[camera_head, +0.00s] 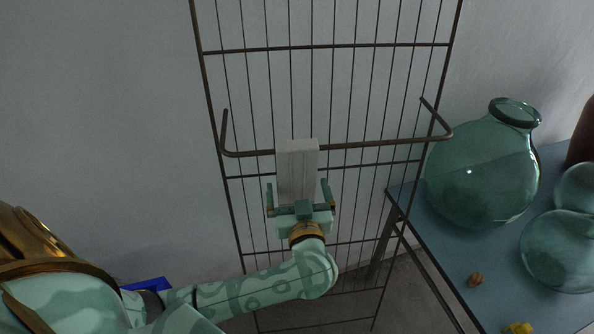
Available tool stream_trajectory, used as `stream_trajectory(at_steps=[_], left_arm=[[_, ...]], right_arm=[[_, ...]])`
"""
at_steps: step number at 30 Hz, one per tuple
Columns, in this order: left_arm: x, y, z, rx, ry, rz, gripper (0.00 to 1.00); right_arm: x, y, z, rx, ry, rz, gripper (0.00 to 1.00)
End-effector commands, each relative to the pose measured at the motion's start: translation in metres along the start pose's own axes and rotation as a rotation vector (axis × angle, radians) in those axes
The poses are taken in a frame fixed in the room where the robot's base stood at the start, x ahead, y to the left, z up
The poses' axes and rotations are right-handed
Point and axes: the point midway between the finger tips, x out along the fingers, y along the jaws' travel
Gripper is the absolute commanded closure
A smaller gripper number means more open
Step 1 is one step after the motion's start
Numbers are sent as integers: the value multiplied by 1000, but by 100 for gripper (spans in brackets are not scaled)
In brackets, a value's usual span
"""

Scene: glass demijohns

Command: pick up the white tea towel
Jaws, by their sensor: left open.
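The white tea towel (298,160) hangs folded over the front bar of a dark wire rack, near the middle of the camera_head view. My left gripper (299,190) is at the towel's lower part, with one finger on each side of it. The fingers stand apart from the towel's edges, so the gripper is open. The gripper body hides the towel's lower end. My right gripper is not in view.
The wire rack (328,47) stands against a grey wall. At right, a blue table (450,241) bears a large green glass demijohn (482,172), another green glass vessel (562,250), a walnut-like brown object (475,280) and a small yellow thing (519,328). A blue object (147,285) shows at lower left.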

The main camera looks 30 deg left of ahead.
Motion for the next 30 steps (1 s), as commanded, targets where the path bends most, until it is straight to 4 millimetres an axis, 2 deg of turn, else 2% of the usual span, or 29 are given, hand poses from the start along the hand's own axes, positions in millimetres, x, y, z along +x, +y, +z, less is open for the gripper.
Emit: stream_trajectory(at_steps=[4,11,12,17,26,30], left_arm=[[19,0,0,1,2,-1,0],[22,0,0,0,-1,-1,0],[22,0,0,0,-1,-1,3],[22,0,0,0,-1,-1,47],[22,0,0,0,-1,-1,48],[21,0,-8,-1,-1,0,48]], right_arm=[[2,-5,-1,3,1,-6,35],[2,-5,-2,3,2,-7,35],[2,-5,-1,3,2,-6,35],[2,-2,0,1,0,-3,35],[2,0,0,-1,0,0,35],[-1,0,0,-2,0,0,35]])
